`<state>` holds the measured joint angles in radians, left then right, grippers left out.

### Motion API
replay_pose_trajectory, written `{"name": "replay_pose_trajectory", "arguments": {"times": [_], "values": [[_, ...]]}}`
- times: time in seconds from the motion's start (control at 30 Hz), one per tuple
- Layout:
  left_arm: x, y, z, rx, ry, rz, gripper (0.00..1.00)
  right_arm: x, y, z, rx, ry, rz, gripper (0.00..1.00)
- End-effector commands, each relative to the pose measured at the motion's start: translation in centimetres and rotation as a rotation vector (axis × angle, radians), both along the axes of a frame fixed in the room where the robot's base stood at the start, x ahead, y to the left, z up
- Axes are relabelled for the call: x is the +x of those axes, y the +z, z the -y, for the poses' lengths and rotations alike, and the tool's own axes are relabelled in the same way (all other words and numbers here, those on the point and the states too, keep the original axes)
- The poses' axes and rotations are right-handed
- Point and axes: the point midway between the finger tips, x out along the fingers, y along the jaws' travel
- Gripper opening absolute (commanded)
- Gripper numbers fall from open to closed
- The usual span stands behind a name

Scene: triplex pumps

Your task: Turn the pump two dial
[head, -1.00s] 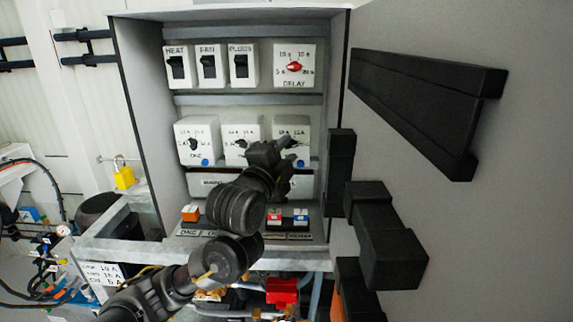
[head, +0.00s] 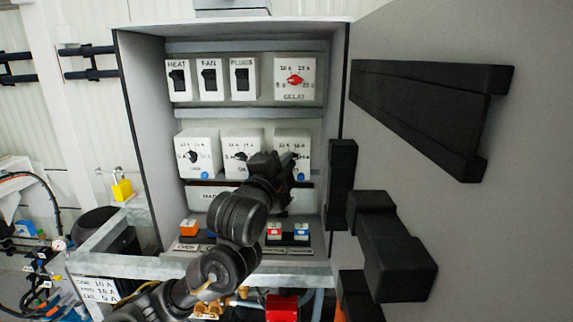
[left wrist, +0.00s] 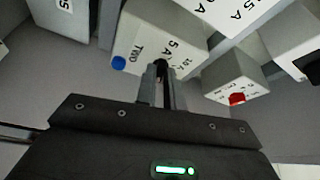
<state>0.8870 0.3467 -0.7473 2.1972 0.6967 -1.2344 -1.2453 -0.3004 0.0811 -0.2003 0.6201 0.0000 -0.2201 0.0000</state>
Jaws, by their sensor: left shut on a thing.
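The pump two unit is a white box (head: 304,142) at the right end of the middle row in the cabinet. In the left wrist view the box (left wrist: 132,35) reads "TWO" and has a blue spot. Its dark dial (left wrist: 160,66) is mostly hidden between my fingers. My left gripper (head: 291,160) reaches the front of this box, and the left wrist view shows its fingers (left wrist: 160,82) closed around the dial. The dial's exact setting cannot be read. My right gripper is not in view.
Two similar dial boxes (head: 196,142) stand to the left. Three switches and a delay box with a red dial (head: 294,79) sit above. The open cabinet door (head: 420,30) with black handle parts (head: 385,255) stands close on the right. A label (head: 95,289) lists amp values.

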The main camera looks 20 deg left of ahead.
Motion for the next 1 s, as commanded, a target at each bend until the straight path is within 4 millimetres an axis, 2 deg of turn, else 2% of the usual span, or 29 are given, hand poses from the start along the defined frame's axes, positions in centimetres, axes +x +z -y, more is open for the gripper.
{"name": "replay_pose_trajectory", "arguments": {"times": [0.27,0.47,1.0], "values": [[0.0,-0.4,0.1,-0.059,-0.001,0.014,0.0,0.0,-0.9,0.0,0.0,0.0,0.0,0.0],[0.0,-0.5,0.2,-0.187,-0.002,0.043,0.0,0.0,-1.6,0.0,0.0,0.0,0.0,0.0],[0.1,-0.6,0.5,-0.633,0.001,0.155,0.0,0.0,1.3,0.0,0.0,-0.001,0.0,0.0]]}}
